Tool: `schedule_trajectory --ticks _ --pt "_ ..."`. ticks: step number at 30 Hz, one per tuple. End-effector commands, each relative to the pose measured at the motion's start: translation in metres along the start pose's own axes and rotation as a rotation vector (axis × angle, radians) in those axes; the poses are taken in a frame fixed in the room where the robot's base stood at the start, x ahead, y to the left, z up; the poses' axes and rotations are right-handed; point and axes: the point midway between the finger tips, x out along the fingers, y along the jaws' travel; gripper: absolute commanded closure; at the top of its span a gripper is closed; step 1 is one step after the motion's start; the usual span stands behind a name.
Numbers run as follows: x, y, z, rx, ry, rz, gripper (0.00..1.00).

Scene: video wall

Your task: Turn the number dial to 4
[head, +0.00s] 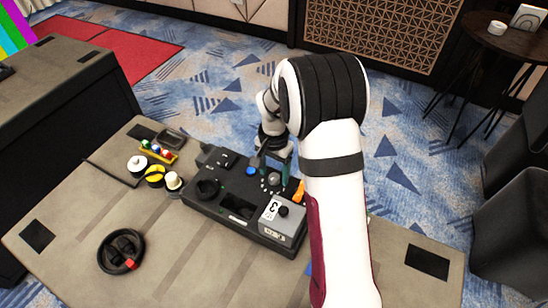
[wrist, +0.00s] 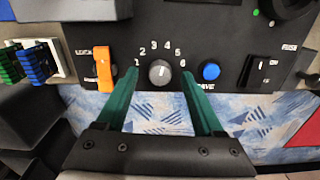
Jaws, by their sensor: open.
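The number dial (wrist: 160,72) is a small round grey knob on a black panel (wrist: 225,30). White numerals 1 to 6 arc over it in the wrist view, with 3 and 4 near the top. A light mark shows on the knob, but I cannot tell surely which numeral it points at. My gripper (wrist: 161,76) has two green fingers, open, one on each side of the dial with a gap to it. In the head view the dial (head: 273,180) sits on the console beside my gripper (head: 277,165), partly crowded by the fingers.
An orange switch (wrist: 103,68) is left of the dial and a blue button (wrist: 211,71) right of it, both close to the fingers. A black rocker switch (wrist: 262,70) is further right. On the table (head: 180,260) stand a black wheel (head: 121,251) and several small coloured items.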

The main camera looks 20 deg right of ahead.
Motion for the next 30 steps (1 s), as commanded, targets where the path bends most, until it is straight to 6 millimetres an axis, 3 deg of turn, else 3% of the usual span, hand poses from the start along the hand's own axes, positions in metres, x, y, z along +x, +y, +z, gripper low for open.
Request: schedule_trajectory --ticks 9,15,20,30 --pt "-0.096 -0.001 -0.001 0.001 0.005 -0.005 0.31" --pt "-0.137 0.0 0.0 0.0 0.003 -0.002 0.31" --pt "-0.147 0.0 0.0 0.001 0.0 -0.001 0.31" --pt "-0.147 0.0 0.0 0.001 0.0 0.0 0.31"
